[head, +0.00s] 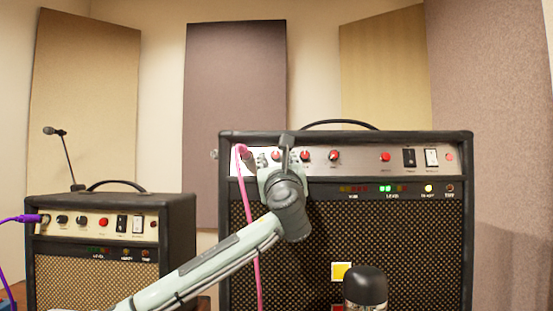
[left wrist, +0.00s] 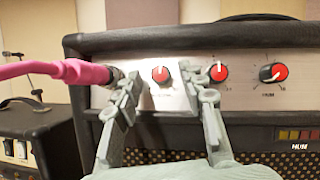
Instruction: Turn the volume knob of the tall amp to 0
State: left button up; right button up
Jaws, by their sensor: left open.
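The tall amp (head: 462,215) stands right of centre, with a silver control panel (head: 358,160) across its top. Several red knobs sit on the panel. The left wrist view shows one red knob (left wrist: 160,75) between my fingers, a second (left wrist: 219,71) just right of them and a third (left wrist: 273,72) farther right. My left gripper (head: 282,152) is open in front of the panel's left part, fingers either side of the first knob; contact is unclear. My right gripper is not visible.
A pink cable (head: 258,255) plugs into the panel's left end, close beside my left finger; its plug (left wrist: 85,72) shows in the wrist view. A smaller amp (head: 185,225) with a purple cable (head: 12,219) stands left. A microphone stand (head: 68,158) rises behind it.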

pick_arm(q)
grip_shut()
jog(key=shift+n, duration=0.3)
jog(key=shift+d+n+g+y, duration=0.2)
jog(key=shift+n+g+y, duration=0.2)
jog(key=shift+n+y, duration=0.65)
jog(key=shift+n+p, duration=0.3)
jog(key=shift+n, duration=0.35)
jog(key=n+g+y, duration=0.1)
jog(key=n, duration=0.1)
jog(key=n+g+y+p, duration=0.1)
jog(key=n, duration=0.1)
jog(key=shift+d+r+y, duration=0.2)
jog(key=shift+y, duration=0.05)
jog(key=shift+n+g+y+p, duration=0.5)
jog(key=shift+n+y+p, duration=0.1)
jog(key=shift+n, duration=0.7)
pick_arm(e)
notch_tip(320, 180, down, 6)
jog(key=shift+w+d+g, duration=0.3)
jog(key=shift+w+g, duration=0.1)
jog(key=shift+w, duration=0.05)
